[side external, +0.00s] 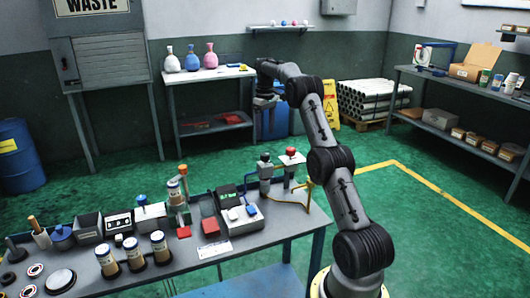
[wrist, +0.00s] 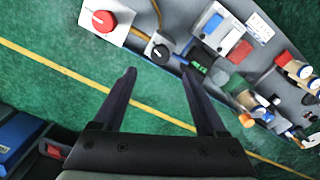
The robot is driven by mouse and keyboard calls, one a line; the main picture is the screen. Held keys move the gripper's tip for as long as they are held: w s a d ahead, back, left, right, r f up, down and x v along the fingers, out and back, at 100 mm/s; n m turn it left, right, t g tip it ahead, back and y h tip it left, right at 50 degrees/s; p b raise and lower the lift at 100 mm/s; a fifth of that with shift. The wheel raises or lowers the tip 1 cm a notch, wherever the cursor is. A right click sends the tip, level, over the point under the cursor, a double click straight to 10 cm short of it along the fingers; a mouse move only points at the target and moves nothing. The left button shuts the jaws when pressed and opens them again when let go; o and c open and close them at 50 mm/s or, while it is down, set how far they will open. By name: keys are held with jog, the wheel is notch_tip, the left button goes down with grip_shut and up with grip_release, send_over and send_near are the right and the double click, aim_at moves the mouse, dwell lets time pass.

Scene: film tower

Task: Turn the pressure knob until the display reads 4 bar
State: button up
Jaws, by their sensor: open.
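A black round knob (wrist: 157,51) with a white mark sits on a grey block in the wrist view. In the side external view a dark knob (side external: 265,158) tops a grey post at the bench's right end. A red knob (wrist: 104,21) on a pale plate is beside it; it also shows in the side external view (side external: 291,152). A small dark-and-green unit, possibly the display (wrist: 201,65), lies nearby; no reading is legible. My gripper (wrist: 158,71) is open and empty, its fingertips spread either side of the black knob in the picture, apart from it.
The workbench (side external: 275,230) carries several jars, tins and boxes to the left of the knobs. A yellow pipe (side external: 302,200) runs by the posts. Green floor is clear behind the bench. A shelf (side external: 470,90) stands at the right wall.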

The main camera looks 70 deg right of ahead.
aim_at(265, 154)
notch_tip(265, 154, down, 9)
jog(key=shift+f, duration=0.1)
dwell(0.4)
grip_shut()
